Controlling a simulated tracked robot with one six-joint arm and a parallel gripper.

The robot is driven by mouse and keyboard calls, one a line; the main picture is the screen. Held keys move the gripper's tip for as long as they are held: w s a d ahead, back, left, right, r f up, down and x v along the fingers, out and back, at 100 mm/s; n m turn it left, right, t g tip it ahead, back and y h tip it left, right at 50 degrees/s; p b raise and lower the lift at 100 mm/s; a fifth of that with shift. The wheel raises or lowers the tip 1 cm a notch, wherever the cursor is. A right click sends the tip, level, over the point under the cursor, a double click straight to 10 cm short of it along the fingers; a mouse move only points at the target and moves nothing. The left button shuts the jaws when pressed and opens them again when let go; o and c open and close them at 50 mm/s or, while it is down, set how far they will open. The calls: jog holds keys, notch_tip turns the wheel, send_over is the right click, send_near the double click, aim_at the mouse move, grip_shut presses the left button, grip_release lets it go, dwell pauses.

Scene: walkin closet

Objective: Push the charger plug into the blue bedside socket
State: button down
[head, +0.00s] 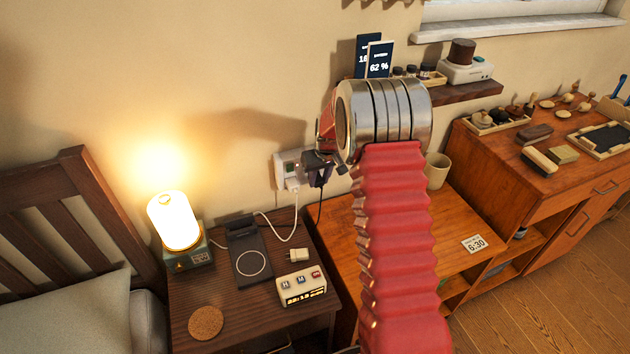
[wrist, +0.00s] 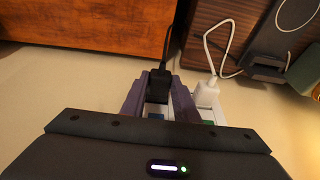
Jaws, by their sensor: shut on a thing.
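My gripper (head: 318,174) is at the wall beside the white socket panel (head: 284,166). In the wrist view my gripper's two purple fingers (wrist: 159,95) are shut on the black charger plug (wrist: 159,84), one on each side. A black cable runs from the plug; it shows below the gripper in the head view. The plug is in front of the panel, over a blue patch (wrist: 155,115) that is probably the blue socket. The dark gripper body hides most of it. I cannot tell whether the plug is seated or only close.
A white plug (wrist: 207,93) with a white cable sits beside the black one, near a green patch (wrist: 208,122). A wooden desk stands right.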

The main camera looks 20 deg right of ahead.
jog(key=shift+w, duration=0.5)
dwell(0.6)
jog(key=c, duration=1.3)
grip_release()
jog(key=v, duration=1.3)
jog(key=shift+r, duration=0.35)
jog(key=shift+s, duration=0.2)
